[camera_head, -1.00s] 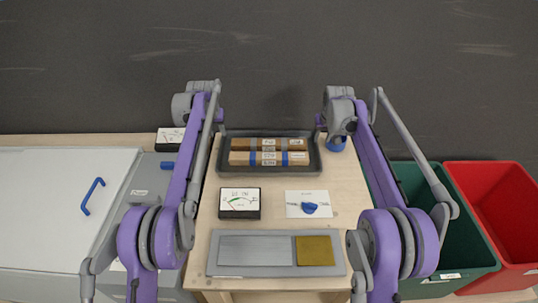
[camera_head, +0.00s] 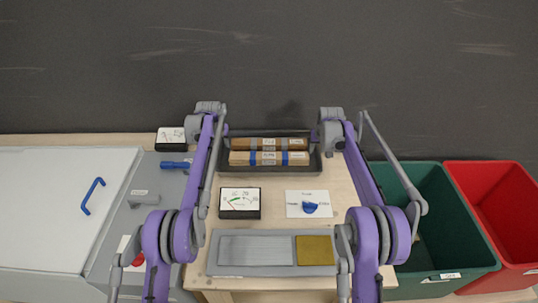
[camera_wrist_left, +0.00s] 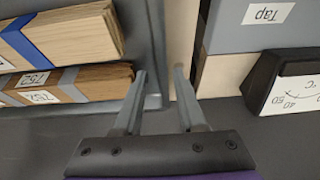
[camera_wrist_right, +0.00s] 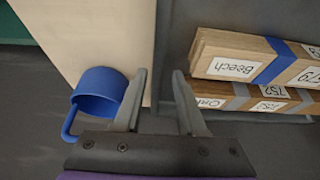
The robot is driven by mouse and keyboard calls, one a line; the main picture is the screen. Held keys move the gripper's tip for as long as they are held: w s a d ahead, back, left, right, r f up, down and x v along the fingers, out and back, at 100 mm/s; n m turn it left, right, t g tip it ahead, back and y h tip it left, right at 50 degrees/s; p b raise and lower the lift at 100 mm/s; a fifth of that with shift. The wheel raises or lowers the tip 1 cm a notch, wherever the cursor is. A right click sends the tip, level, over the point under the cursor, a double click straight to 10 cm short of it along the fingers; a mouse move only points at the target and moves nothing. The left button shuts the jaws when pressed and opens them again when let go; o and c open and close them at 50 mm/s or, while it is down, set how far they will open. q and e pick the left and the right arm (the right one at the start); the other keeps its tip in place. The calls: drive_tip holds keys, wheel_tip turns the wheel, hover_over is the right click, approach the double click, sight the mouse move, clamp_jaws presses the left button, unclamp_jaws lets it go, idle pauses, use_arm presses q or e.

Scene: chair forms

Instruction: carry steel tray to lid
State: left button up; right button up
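The dark steel tray (camera_head: 268,171) sits at the back of the wooden table and holds two bundles of wood strips (camera_head: 268,158). My left gripper (camera_head: 227,131) is at the tray's left end. In the left wrist view its fingers (camera_wrist_left: 160,72) are apart, with the tray's side wall (camera_wrist_left: 152,45) between them. My right gripper (camera_head: 316,133) is at the right end. In the right wrist view its fingers (camera_wrist_right: 160,75) are apart near the tray's other side wall (camera_wrist_right: 175,35). Contact cannot be told. A large white lid (camera_head: 60,200) with a blue handle (camera_head: 92,196) lies at left.
A blue mug (camera_wrist_right: 98,88) stands close beside my right gripper. Green (camera_head: 445,225) and red (camera_head: 508,215) bins stand at right.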

use_arm(q)
drive_tip(key=shift+w+f, duration=0.15)
drive_tip(key=shift+f, duration=0.25)
use_arm(e)
drive_tip(key=shift+w+f, duration=0.15)
drive_tip(key=shift+f, duration=0.2)
use_arm(q)
clamp_jaws()
use_arm(e)
clamp_jaws()
use_arm(q)
drive_tip(key=shift+d, duration=0.15)
use_arm(e)
drive_tip(key=shift+a, duration=0.1)
